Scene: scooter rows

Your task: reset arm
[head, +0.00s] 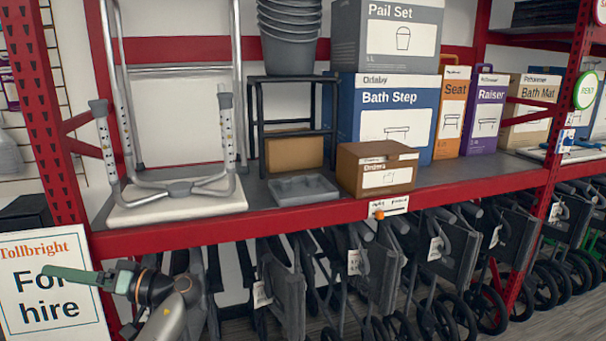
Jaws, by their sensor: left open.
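My left gripper (66,276) is at the lower left, its green finger part pointing left in front of the "For hire" sign (52,310). It is open, and nothing shows held in it. The fingers are seen nearly edge-on, so the gap between them is hard to see. My left arm (172,318) comes up from the bottom edge, with its wrist below the red shelf edge. My right gripper is not in view.
A red-edged shelf (300,219) holds a walking frame (182,186), a grey tray (304,189), a brown box (376,172) and a Bath Step box (392,112). Folded wheeled walkers (380,275) are packed below. A red upright (40,110) stands at left.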

